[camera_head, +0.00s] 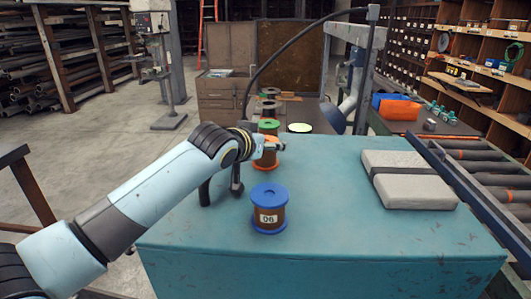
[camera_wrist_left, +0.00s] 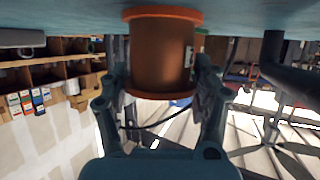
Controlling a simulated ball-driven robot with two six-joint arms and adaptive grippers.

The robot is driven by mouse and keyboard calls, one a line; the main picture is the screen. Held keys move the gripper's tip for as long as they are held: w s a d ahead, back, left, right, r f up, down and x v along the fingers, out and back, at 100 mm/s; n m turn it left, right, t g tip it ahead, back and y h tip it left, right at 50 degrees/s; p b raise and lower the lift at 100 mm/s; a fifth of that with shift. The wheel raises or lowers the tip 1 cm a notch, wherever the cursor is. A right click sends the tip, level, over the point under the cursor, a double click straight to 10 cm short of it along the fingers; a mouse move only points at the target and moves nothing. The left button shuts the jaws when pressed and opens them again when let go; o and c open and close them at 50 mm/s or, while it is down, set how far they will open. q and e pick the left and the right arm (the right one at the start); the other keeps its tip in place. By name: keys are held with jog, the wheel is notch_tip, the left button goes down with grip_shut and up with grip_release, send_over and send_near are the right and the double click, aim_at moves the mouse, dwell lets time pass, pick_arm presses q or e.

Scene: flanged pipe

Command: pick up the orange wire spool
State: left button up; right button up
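The orange wire spool (camera_head: 266,158) stands on the teal table, partly covered by my left gripper (camera_head: 268,144) in the head view. In the left wrist view the picture is upside down; the spool (camera_wrist_left: 160,55) shows its orange flanges, brown winding and part of a pale label. The left gripper's fingers (camera_wrist_left: 160,75) lie on both sides of the winding, very close to it. I cannot tell whether they press on it. The spool's flange at the table side appears to rest on the table. My right gripper is not in view.
A blue spool labelled 06 (camera_head: 268,210) stands nearer on the table (camera_head: 340,225). A green spool (camera_head: 268,127) and further spools (camera_head: 269,106) stand behind the orange one. A lamp (camera_head: 335,115) hangs at the back.

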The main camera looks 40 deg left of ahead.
pick_arm(q)
jog(key=c, duration=0.7)
jog(key=shift+o, duration=0.2)
jog(key=shift+r, duration=0.1)
